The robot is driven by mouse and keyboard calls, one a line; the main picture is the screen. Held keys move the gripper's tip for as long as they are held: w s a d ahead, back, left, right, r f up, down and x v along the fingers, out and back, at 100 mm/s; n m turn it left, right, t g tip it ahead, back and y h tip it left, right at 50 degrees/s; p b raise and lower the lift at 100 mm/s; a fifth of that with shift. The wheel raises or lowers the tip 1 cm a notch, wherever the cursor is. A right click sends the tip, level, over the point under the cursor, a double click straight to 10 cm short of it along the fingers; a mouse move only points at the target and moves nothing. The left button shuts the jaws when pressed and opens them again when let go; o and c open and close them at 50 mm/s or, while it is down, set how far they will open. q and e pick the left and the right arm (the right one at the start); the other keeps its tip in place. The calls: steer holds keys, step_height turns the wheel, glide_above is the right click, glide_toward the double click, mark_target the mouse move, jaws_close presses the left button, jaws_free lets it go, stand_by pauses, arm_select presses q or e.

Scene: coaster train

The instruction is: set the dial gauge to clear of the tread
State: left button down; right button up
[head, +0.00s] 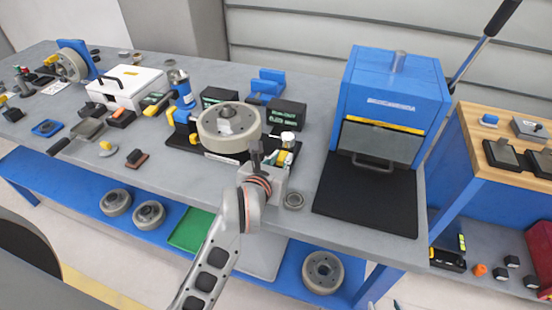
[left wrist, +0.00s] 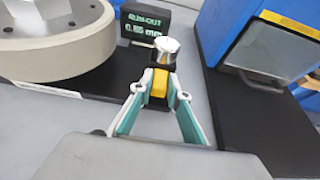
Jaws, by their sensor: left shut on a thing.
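The dial gauge (head: 288,138) stands at the right end of a black base, with a silver round top and a yellow body. It also shows in the left wrist view (left wrist: 166,48). The wheel (head: 230,128), whose rim is the tread, sits on the same base to its left and shows in the left wrist view (left wrist: 55,28). A thin rod points from the gauge toward the tread; I cannot tell whether they touch. My left gripper (head: 270,158) is shut on the gauge's yellow part, seen between its fingers (left wrist: 160,90). My right gripper is not in view.
A black run-out display (head: 288,115) stands behind the gauge. A blue press-like machine (head: 395,85) with a black mat (head: 370,200) is to the right. A small grey ring (head: 294,200) lies near the bench's front edge. A white box (head: 127,85) stands left.

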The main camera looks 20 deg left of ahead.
arm_select(q)
steer(key=shift+d, duration=0.35)
steer(key=shift+a, duration=0.1)
steer(key=c, duration=2.3)
jaws_free()
steer(key=o, duration=0.4)
steer(key=shift+s, duration=0.1)
steer(key=v, duration=1.1)
steer(key=shift+s+r, duration=0.25)
steer(key=shift+s, duration=0.1)
